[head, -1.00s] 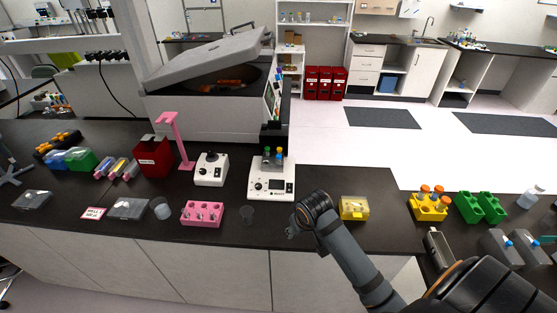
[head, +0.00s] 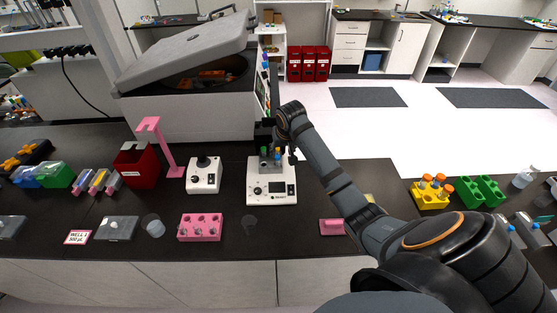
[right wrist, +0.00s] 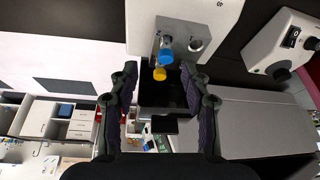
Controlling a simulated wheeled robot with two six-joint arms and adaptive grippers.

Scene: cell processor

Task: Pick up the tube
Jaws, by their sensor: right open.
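Small capped tubes stand in the metal block on top of a white device with a black knob (head: 271,188) on the near bench. My right gripper (head: 282,148) is at the device's top in the head view. In the right wrist view its fingers (right wrist: 160,84) are spread, with the yellow cap between them near the tips and the blue cap just beyond. It holds nothing. My left gripper is not in view.
A white device with a black knob (head: 203,176) and a pink rack (head: 200,228) stand to the left. A large grey machine (head: 185,110) with a raised lid is behind. A yellow rack (head: 430,197) with orange-capped tubes and green racks (head: 482,191) stand right.

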